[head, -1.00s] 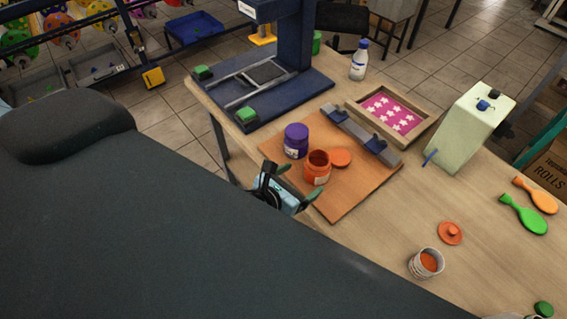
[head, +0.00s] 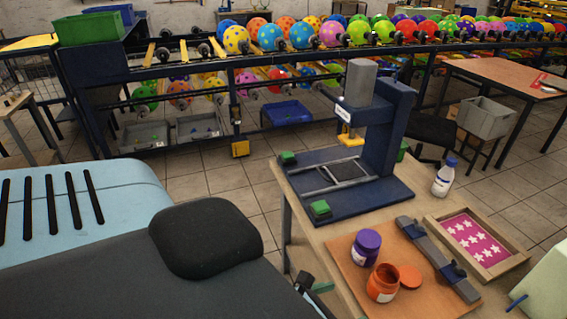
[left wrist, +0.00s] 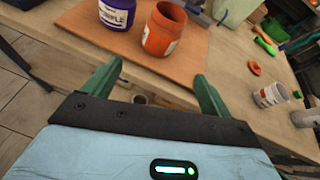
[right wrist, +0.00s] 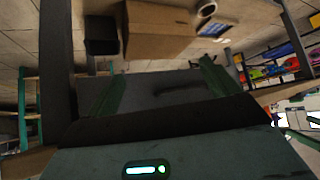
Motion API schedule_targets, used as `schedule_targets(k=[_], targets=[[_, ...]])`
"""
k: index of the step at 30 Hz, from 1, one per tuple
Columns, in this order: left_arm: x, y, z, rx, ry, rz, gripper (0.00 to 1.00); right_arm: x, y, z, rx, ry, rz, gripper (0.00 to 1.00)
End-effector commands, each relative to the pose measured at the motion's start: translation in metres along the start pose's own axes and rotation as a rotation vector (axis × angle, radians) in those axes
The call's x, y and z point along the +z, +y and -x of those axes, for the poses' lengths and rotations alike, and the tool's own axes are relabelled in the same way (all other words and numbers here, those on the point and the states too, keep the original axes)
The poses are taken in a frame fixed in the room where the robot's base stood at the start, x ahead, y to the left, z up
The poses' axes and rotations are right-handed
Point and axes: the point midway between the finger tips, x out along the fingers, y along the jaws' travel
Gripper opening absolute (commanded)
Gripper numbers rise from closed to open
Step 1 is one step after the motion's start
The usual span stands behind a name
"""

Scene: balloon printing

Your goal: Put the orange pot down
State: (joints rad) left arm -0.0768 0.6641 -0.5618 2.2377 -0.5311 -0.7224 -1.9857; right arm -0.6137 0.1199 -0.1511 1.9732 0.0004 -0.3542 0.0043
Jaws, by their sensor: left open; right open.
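The orange pot (head: 383,283) stands upright and open on the brown board (head: 345,262), beside its orange lid (head: 410,276) and the purple pot (head: 366,247). In the left wrist view the orange pot (left wrist: 162,28) stands just beyond my left gripper (left wrist: 157,84), whose green fingers are apart with nothing between them. In the head view only a part of my left gripper shows at the bottom, near the table's edge. My right gripper (right wrist: 160,85) is open and empty in the right wrist view, away from the pots.
A grey bar (head: 438,258) lies along the board's right side. A wooden frame with white stars on pink (head: 476,243) is beyond it. The blue press (head: 375,150) stands behind. A white bottle (head: 444,178) is at the back right. A cardboard box (right wrist: 160,33) shows in the right wrist view.

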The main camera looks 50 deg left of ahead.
Motion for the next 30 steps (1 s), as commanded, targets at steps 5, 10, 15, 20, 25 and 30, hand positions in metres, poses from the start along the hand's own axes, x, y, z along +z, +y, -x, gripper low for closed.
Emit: schedule_targets(k=[5,10,15,20,25,30], targets=[[-0.044,-0.004,0.004,0.019,0.093,0.524,0.84,0.001,0.002,0.0,0.0,-0.002,0.006,0.88],[-0.091,-0.005,0.013,0.089,0.165,1.123,0.84,0.001,0.002,0.0,0.0,-0.002,0.006,0.88],[-0.137,-0.005,0.03,0.209,0.194,1.726,0.84,0.001,0.001,0.0,0.0,-0.002,0.004,0.88],[-0.179,-0.002,0.052,0.358,0.155,2.278,0.84,0.0,0.0,0.0,0.0,-0.001,-0.001,0.88],[-0.212,0.002,0.074,0.494,0.056,2.728,0.84,0.0,-0.002,0.0,0.0,0.0,-0.007,0.88],[-0.227,0.004,0.087,0.561,-0.02,2.945,0.84,0.0,-0.002,0.0,0.0,0.0,-0.009,0.88]])
